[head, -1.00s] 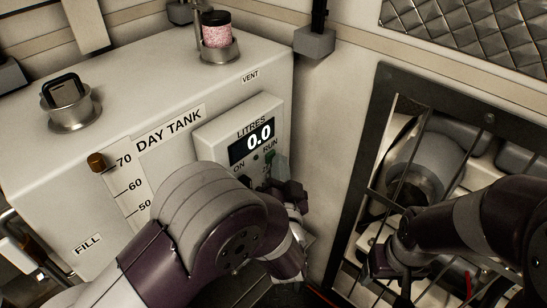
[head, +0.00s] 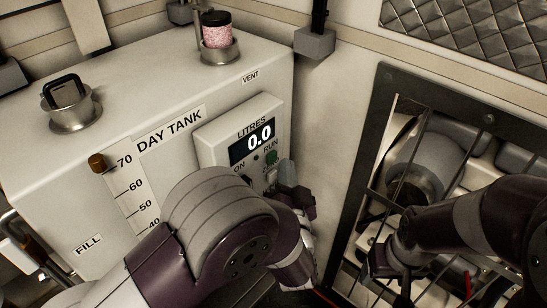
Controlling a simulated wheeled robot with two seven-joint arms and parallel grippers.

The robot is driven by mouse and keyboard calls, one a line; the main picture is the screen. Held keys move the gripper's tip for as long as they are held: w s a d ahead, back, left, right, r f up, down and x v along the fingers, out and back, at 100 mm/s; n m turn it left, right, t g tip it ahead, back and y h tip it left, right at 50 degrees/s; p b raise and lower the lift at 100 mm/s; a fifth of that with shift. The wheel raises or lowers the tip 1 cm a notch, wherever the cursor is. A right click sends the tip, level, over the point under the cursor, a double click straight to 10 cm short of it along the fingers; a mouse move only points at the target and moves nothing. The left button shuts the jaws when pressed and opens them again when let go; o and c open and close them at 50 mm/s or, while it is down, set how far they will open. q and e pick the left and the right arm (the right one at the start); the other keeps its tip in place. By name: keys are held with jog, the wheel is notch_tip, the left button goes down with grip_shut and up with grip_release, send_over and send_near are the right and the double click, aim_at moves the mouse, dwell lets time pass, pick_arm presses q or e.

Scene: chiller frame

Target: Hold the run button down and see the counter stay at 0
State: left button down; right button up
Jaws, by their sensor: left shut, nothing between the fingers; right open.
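The counter (head: 259,139) labelled LITRES is on a pale box on the front of the day tank and reads 0.0. The green run button (head: 271,157) is under the RUN label, in plain view. My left gripper (head: 287,173) is shut and empty. Its tips are just right of and below the button in the picture and appear apart from it, though depth is hard to judge. My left forearm hides the lower part of the tank front. My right gripper (head: 384,262) is open at the barred frame on the right, its fingers partly hidden.
The day tank (head: 150,75) has a level scale (head: 133,190), a filler neck (head: 72,112) and a vent with a pink-filled jar (head: 217,35). A dark barred frame (head: 355,190) over machinery stands at the right. A pale wall lies between.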

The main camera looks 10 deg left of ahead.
pick_arm(q)
jog(key=s+d, duration=0.1)
jog(key=d, duration=0.1)
jog(key=s+d, duration=0.1)
jog(key=shift+s+d, duration=0.4)
